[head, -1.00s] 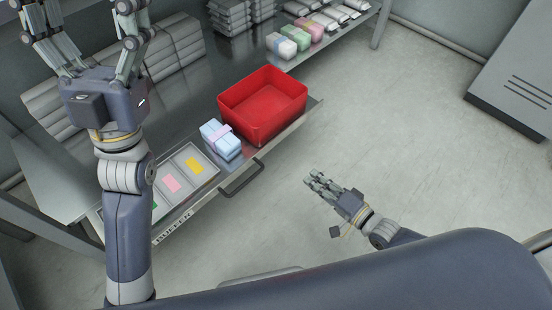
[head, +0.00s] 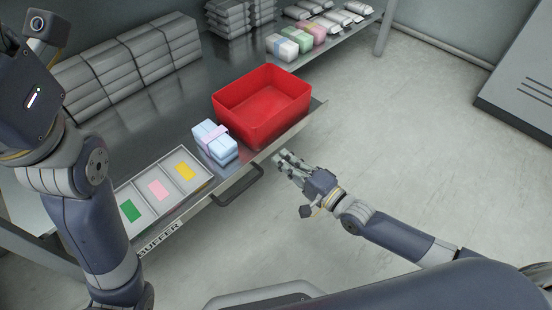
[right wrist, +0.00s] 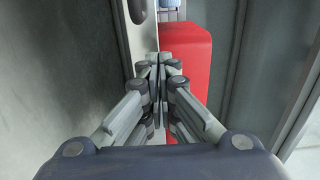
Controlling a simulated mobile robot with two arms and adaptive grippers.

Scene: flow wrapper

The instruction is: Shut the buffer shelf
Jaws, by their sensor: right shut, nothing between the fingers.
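The buffer shelf (head: 160,240) is pulled out from the work table, with its front label partly readable. A dark bar handle (head: 240,187) is on its front edge. My right gripper (head: 283,160) is shut and empty, just off the shelf's front edge, to the right of the handle and near the red bin (head: 262,104). In the right wrist view my right fingers (right wrist: 160,70) are together beside the shelf's pale front panel (right wrist: 140,40). The red bin shows beyond them there. My left wrist is at the left of the head view; its fingers are out of frame.
On the shelf stand a blue pack with a pink band (head: 215,142) and a tray with green, pink and yellow cards (head: 143,177). Grey packs (head: 130,70) and coloured packs (head: 300,38) lie on the table. The floor at right is clear up to a grey cabinet (head: 520,90).

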